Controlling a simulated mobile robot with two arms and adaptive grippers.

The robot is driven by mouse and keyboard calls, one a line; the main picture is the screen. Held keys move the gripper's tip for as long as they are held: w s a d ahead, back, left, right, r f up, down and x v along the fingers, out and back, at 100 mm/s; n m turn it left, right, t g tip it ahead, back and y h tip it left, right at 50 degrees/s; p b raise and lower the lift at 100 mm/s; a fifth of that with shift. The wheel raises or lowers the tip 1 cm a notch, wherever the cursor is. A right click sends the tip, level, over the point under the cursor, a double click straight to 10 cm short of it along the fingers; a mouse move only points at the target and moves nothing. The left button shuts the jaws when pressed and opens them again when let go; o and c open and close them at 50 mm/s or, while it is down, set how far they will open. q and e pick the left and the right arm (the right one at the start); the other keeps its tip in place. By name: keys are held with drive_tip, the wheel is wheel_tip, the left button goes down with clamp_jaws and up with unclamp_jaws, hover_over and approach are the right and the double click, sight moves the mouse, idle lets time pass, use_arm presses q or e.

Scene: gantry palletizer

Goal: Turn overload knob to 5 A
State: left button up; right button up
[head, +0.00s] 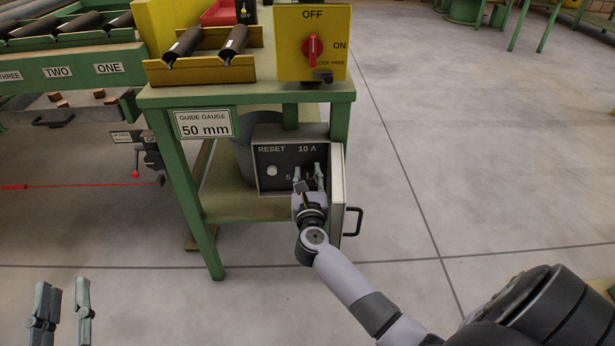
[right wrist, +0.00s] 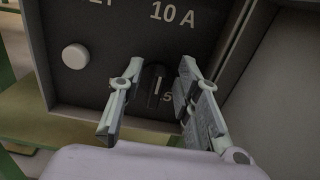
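The overload panel (head: 272,160) is a dark face in a grey box under the green table, with "RESET" and "10 A" marks. In the right wrist view the overload knob (right wrist: 154,82) is dark with a white line running roughly upright, towards "10 A". A "5" shows beside it, partly crowded by a finger. My right gripper (head: 308,178) is at the panel; its fingers (right wrist: 157,98) stand on either side of the knob with gaps visible. In the head view they hide most of the knob. My left gripper (head: 62,308) is open and empty over the floor at lower left.
A white reset button (right wrist: 75,56) is left of the knob. The box's open door (head: 337,195), with a black handle, stands close right of my right gripper. The yellow switch box (head: 290,60) is above on the table. Floor at right is clear.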

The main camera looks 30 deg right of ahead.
drive_tip(key=shift+w+d, duration=0.1)
drive_tip(key=shift+w, duration=0.1)
clamp_jaws()
idle(0.3)
